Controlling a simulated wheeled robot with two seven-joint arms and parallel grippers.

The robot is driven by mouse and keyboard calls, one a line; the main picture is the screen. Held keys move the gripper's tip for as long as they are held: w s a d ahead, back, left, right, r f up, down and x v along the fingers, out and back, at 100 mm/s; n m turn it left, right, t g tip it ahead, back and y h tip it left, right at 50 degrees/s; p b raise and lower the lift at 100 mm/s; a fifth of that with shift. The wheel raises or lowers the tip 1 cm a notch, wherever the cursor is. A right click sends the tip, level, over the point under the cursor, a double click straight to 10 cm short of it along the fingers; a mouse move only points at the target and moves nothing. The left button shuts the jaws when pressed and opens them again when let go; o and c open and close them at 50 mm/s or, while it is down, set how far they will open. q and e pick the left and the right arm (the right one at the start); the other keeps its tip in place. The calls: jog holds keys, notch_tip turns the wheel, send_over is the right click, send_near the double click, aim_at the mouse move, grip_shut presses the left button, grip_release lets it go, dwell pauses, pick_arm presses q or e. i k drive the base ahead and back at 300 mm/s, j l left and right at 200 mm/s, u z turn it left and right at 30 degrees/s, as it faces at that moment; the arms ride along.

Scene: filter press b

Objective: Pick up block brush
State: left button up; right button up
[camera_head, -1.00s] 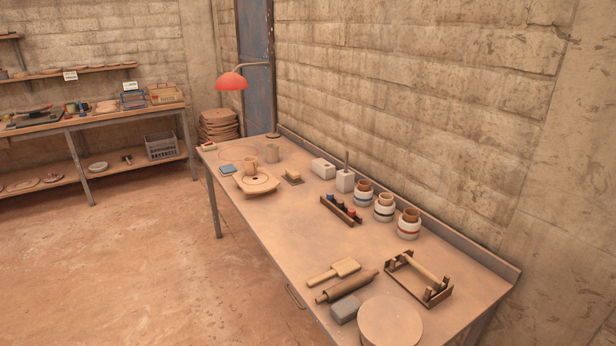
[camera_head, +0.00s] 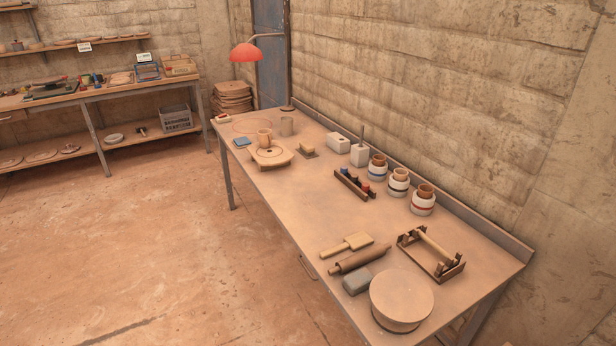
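A small tan block (camera_head: 307,148) lies on a dark flat piece on the long worktable (camera_head: 290,208), toward its far end. It looks like the block brush, but it is too small here to make out bristles. It sits right of a round wooden board (camera_head: 270,155) and in front of a white block (camera_head: 339,143). Neither of my grippers shows in the head view.
A wooden paddle (camera_head: 347,244), a rolling pin (camera_head: 359,258), a grey block (camera_head: 356,281) and a round disc (camera_head: 401,297) crowd the near end. Jars (camera_head: 423,201) line the wall side. The table's middle is clear.

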aim_at(307, 148)
jog(key=i+j+u, duration=0.25)
jog(key=i+j, duration=0.15)
jog(key=i+j+u, duration=0.25)
jog(key=i+j, duration=0.35)
jog(key=i, duration=0.35)
jog(key=i+j+u, duration=0.15)
jog(key=i, duration=0.4)
jog(key=i+j, duration=0.2)
jog(key=i, duration=0.35)
jog(key=i+z, duration=0.4)
jog(key=i+j+z, duration=0.1)
jog(key=z, duration=0.35)
jog(key=i+j+z, duration=0.2)
jog(key=z, duration=0.2)
jog(key=i+j+z, duration=0.4)
jog(key=k+l, duration=0.1)
